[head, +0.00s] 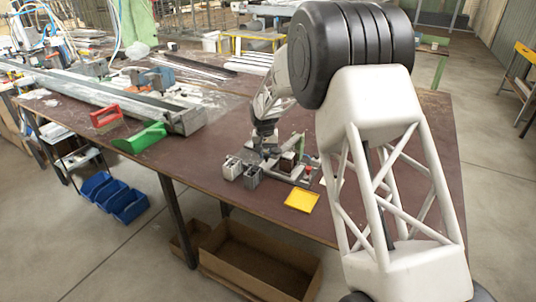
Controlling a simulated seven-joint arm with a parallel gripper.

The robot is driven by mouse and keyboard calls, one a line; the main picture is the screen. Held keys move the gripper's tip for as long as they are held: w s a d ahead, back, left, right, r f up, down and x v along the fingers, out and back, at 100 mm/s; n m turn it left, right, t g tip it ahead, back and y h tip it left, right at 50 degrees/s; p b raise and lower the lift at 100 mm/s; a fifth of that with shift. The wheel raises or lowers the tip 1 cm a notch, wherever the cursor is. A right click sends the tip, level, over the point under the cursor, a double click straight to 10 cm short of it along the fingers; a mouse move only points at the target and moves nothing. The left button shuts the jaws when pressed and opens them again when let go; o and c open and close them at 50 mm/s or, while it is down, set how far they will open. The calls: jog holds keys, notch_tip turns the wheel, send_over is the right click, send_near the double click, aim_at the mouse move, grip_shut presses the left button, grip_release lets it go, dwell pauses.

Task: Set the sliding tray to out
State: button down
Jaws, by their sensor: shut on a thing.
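A small grey fixture (300,180) stands on the brown bench, with a dark block and a red knob (308,169) on it. The sliding tray appears to be part of this fixture, but its outline and travel are too small to make out. My gripper (268,153) reaches down at the fixture's left back side, just behind two small grey boxes (242,171). Its fingers look closed on a small part there, apparently of the sliding tray. The fingertips and the held part are mostly hidden.
A yellow plate (301,201) lies in front of the fixture. A green holder (140,138) and a red holder (105,117) stand at the left, by a long metal profile (110,95). The brown bench top (205,155) is clear left of the grey boxes.

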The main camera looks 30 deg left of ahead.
jog(key=a, duration=1.2)
jog(key=shift+a, duration=0.3)
jog(key=c, duration=0.9)
grip_release()
jog(key=shift+s+a+r, duration=0.1)
jog(key=shift+a+r, duration=0.05)
jog(key=shift+r, duration=3.75)
